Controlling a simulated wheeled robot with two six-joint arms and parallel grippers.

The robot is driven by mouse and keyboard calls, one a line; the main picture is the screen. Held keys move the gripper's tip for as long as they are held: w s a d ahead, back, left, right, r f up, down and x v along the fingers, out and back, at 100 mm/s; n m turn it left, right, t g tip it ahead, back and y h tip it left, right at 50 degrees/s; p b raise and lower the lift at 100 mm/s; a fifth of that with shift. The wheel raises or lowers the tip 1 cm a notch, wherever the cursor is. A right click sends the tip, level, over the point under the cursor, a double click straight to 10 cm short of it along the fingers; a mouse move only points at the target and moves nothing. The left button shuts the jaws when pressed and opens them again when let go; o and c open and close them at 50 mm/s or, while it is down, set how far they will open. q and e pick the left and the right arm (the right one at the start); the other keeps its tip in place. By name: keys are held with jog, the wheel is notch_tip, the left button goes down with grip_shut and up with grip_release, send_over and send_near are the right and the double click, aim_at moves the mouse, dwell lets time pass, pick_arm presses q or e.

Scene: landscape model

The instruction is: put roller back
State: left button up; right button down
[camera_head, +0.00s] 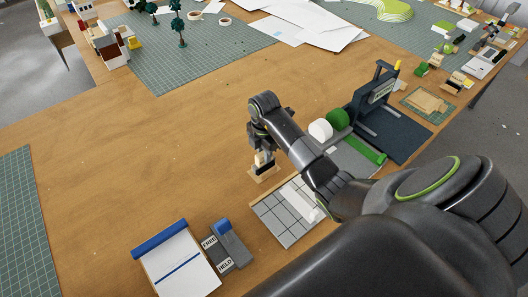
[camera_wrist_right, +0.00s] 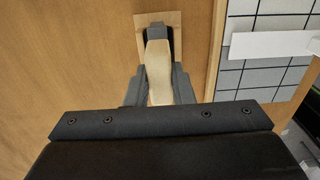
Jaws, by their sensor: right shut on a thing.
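My right gripper (camera_head: 262,146) points down over the open table, shut on the roller's pale handle (camera_wrist_right: 157,75). The handle stands between the two grey fingers (camera_wrist_right: 157,66) in the wrist view. A dark part of the roller (camera_wrist_right: 155,32) shows beyond the handle. Directly below is a small wooden base (camera_head: 263,175), which also shows as a light wood plate (camera_wrist_right: 174,20) in the wrist view. I cannot tell whether the roller touches this base. My left gripper is out of view.
A grey tiled board (camera_head: 275,215) with a white strip lies just right of the wooden base. A blue-topped pad (camera_head: 180,265) and a grey block with labels (camera_head: 232,248) lie in front. A dark stand (camera_head: 385,115) is to the right.

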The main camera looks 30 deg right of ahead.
jog(key=shift+f, duration=0.25)
dwell(0.5)
jog(key=c, duration=1.2)
grip_release()
jog(key=shift+o, duration=0.2)
jog(key=shift+r, duration=0.1)
notch_tip(320, 180, up, 5)
jog(key=shift+w+r+b, duration=0.1)
jog(key=shift+r+b, duration=0.1)
jog(key=shift+b, duration=0.3)
notch_tip(320, 180, up, 12)
jog(key=p, duration=1.1)
jog(key=shift+p, duration=0.3)
jog(key=shift+f, duration=0.1)
